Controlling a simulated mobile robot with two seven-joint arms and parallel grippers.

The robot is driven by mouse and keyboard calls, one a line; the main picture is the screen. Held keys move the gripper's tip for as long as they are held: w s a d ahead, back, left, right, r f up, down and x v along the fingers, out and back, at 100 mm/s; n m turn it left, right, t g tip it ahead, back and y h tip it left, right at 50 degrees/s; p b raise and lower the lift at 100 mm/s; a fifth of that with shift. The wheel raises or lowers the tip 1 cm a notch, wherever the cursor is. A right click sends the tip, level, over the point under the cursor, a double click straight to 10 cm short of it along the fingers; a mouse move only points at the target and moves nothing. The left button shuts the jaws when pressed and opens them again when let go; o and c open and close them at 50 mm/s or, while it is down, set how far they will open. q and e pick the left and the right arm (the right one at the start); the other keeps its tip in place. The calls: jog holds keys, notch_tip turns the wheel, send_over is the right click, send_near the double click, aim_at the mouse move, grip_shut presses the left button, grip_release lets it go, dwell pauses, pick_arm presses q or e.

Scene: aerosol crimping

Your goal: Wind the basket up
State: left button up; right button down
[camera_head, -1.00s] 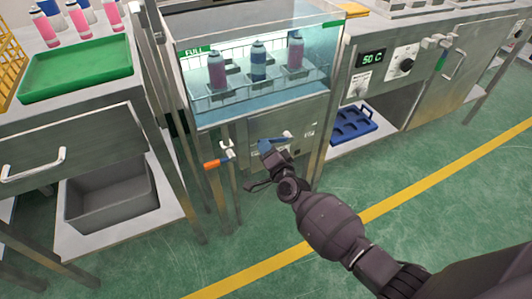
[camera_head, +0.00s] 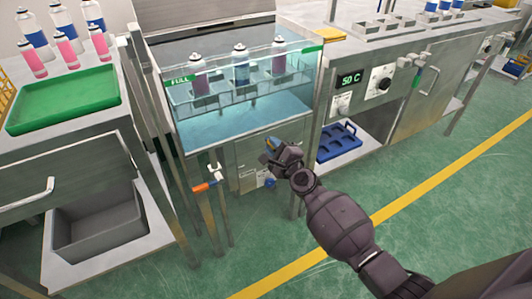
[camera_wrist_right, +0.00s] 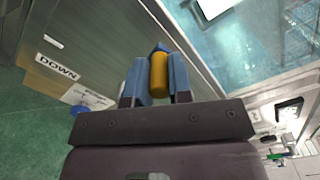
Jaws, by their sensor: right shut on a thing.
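The can tops stand above the tank's front rim. My right gripper (camera_head: 272,145) is in front of the tank, below its glass. In the right wrist view its blue fingers are shut on a yellow crank handle (camera_wrist_right: 159,75). A blue part (camera_head: 270,183) shows on the front panel below the gripper. The crank arm is mostly hidden. My left gripper is not in view.
An orange-handled valve (camera_head: 203,187) sticks out left of the crank. A bench with a green tray (camera_head: 62,100) and several cans stands at the left, with a grey bin (camera_head: 105,225) below. A blue rack (camera_head: 338,143) sits on the lower right shelf. A DOWN label (camera_wrist_right: 57,67) shows on the panel.

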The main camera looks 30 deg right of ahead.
jog(key=d+m+b, duration=0.2)
jog(key=d+m, duration=0.7)
jog(key=d+f+m, duration=0.5)
jog(key=f+m, duration=0.5)
jog(key=m, duration=0.2)
jog(key=shift+w+m+b, duration=0.15)
jog(key=shift+m+b, duration=0.15)
jog(key=shift+a+f, duration=0.1)
jog(key=c, duration=1.1)
grip_release()
jog(key=shift+f, duration=0.1)
jog(key=shift+o, duration=0.3)
